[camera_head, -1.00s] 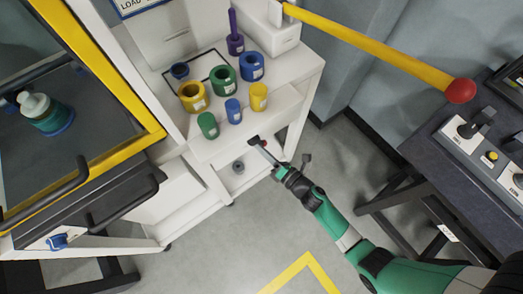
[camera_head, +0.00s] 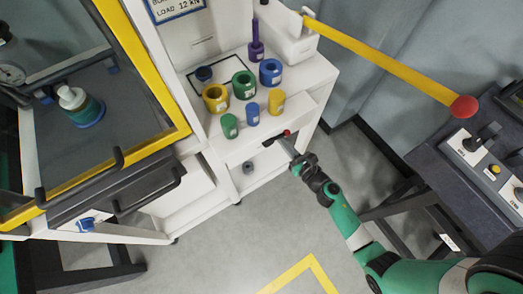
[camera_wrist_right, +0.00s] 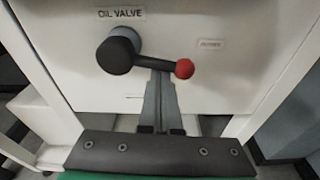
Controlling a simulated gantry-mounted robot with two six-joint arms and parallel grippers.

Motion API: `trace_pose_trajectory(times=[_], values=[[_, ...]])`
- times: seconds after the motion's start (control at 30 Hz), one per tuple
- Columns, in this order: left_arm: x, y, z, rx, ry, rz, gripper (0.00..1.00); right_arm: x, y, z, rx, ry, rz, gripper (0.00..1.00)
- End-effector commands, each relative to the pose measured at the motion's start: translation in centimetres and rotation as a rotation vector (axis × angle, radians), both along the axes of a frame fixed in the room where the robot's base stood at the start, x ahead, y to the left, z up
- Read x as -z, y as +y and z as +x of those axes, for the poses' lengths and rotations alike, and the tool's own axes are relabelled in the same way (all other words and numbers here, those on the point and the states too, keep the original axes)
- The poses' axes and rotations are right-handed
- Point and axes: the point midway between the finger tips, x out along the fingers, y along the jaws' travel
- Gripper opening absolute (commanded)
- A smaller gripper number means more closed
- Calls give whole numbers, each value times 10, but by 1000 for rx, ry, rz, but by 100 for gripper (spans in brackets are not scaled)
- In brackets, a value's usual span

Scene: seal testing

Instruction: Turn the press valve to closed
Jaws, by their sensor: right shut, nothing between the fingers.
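The press valve, labelled "OIL VALVE", is on a white cabinet front. In the right wrist view its round black hub (camera_wrist_right: 116,55) has a black lever pointing right, tilted slightly down, ending in a red ball knob (camera_wrist_right: 184,69). In the head view the red knob (camera_head: 287,132) shows below the shelf of coloured rings. My right gripper (camera_head: 279,142) is shut and empty. In the right wrist view its fingers (camera_wrist_right: 159,78) reach up to the underside of the lever, left of the knob; I cannot tell whether they touch. My left gripper is not in view.
A small label (camera_wrist_right: 210,43), too blurred to read, is right of the valve. Above it, coloured rings and cylinders stand on the white shelf (camera_head: 307,82). A yellow bar (camera_head: 385,65) with a red ball crosses at upper right. A control desk (camera_head: 440,165) stands right; the floor between is open.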

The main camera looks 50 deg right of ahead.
Motion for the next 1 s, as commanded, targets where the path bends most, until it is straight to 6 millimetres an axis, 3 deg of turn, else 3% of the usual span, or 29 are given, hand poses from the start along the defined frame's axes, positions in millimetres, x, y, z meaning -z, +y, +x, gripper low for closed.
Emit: trace_pose_trajectory(times=[0.8, 1.0], values=[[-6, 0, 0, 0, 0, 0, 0, -7, -3, -1, 3, 0, -3, 0], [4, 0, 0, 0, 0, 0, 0, 2, -3, 0, 1, 1, -3, 0]])
